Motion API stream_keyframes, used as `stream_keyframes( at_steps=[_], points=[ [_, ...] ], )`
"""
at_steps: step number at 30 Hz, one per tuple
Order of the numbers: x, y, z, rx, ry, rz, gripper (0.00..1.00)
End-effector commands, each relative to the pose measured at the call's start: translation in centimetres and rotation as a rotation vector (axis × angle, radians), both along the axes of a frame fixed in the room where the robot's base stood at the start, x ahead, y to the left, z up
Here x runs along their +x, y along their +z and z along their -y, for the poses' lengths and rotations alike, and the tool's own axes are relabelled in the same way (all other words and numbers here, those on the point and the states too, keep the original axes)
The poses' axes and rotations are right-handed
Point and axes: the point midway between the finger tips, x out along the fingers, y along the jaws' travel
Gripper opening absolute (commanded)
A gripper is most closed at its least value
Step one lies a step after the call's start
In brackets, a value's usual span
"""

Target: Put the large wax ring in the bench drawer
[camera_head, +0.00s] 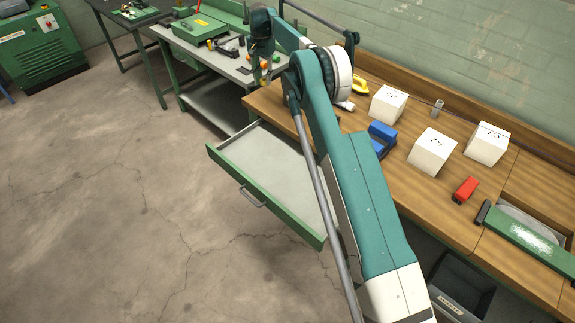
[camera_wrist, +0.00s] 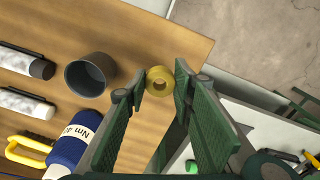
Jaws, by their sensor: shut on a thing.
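A yellow wax ring (camera_wrist: 160,80) sits between the fingertips of my gripper (camera_wrist: 158,91) in the wrist view, its hole facing the camera. My gripper is shut on it, over the wooden bench top near the bench's edge. In the head view my gripper (camera_head: 265,76) is near the bench's far left corner, and I cannot make out the ring there. The bench drawer (camera_head: 252,148) is pulled out below the bench, left of my arm. It has a green front with a handle, and its visible grey floor is bare. My arm hides its right part.
On the wooden bench (camera_head: 480,215) stand white boxes (camera_head: 432,152), a blue object (camera_head: 382,135) and a red block (camera_head: 466,189). A grey-topped bench (camera_head: 200,50) stands beyond.

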Motion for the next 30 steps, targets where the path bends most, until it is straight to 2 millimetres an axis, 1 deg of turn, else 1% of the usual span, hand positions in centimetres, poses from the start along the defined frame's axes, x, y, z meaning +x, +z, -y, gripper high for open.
stream_keyframes(
  at_steps=[5, 11, 19, 27, 30],
  points=[
    [-2.2, -1.5, -1.3, 0.0, -0.009, 0.0, 0.18],
    [-5.7, -3.5, -3.0, 0.0, -0.023, 0.0, 0.18],
    [-11.3, -6.2, -4.7, 0.0, -0.043, 0.0, 0.18],
    [-17.5, -8.7, -5.7, 0.0, -0.062, 0.0, 0.18],
    [-19.5, -9.4, -5.9, 0.0, -0.069, 0.0, 0.18]
  ],
)
